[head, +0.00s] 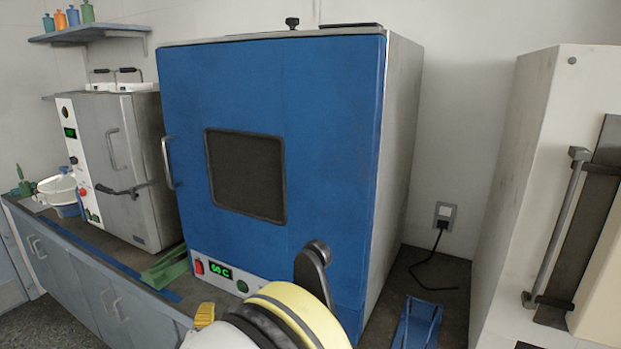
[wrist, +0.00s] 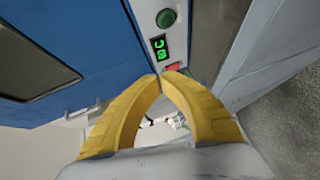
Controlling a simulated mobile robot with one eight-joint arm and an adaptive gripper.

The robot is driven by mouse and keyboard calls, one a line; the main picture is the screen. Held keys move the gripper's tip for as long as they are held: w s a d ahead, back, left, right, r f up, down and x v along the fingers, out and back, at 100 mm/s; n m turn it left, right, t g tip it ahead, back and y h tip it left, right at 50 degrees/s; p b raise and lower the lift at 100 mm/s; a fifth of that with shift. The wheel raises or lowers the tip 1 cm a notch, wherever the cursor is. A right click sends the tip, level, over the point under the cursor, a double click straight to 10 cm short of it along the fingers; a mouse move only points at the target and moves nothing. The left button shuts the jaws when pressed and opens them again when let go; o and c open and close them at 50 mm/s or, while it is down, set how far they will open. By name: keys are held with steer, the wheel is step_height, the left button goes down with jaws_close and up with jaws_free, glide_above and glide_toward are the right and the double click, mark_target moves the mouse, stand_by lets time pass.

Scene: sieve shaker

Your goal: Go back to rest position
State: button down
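My gripper (wrist: 162,77) shows in the wrist view with its two curved yellow fingers brought together at the tips and nothing visible between them. It is in front of the blue oven (wrist: 75,25), near the oven's control strip with a green button, a lit green display (wrist: 159,48) and a red switch. In the head view a yellow finger part (head: 205,314) shows at the bottom, below the oven's panel, with the rest of my gripper hidden behind my arm. The blue oven (head: 325,130) stands with its door shut; its display (head: 220,272) is lit.
A grey oven (head: 128,165) stands left on the counter, with a green object (head: 165,268) beside it. A white bowl (head: 58,190) sits farther left. A blue object (head: 417,322) lies right of the blue oven. A tall white cabinet (head: 535,140) with a bar handle stands at right.

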steer(key=d+r+m+g+h, duration=0.1)
steer(key=d+r+m, duration=0.2)
steer(key=d, duration=0.6)
steer(key=s+d+r+m+g+h, duration=0.1)
steer(key=d+r+m+g+h, duration=0.1)
steer(key=d, duration=0.8)
steer(key=d+r+m+g+h, duration=0.1)
steer(key=d+r+m, duration=0.3)
steer(key=d, duration=0.6)
steer(key=shift+s+d+r+g+h, duration=0.1)
steer(key=shift+d+r+g+h, duration=0.1)
steer(key=shift+r, duration=0.45)
steer(key=shift+s+d+r+g+h, duration=0.1)
steer(key=shift+r+g, duration=0.1)
steer(key=shift+r, duration=0.4)
steer(key=s+d+r+m+g, duration=0.1)
steer(key=s+d+m+g, duration=0.3)
steer(key=s+d, duration=0.65)
steer(key=s+d+f+m+y, duration=0.1)
steer(key=s+d+m, duration=0.1)
steer(key=s, duration=0.4)
steer(key=s+d+f+m, duration=0.1)
steer(key=s+d+m, duration=0.1)
steer(key=s, duration=0.5)
steer(key=shift+s+d+f+m+y, duration=0.2)
steer(key=shift+m+y, duration=0.2)
steer(key=shift+m, duration=0.3)
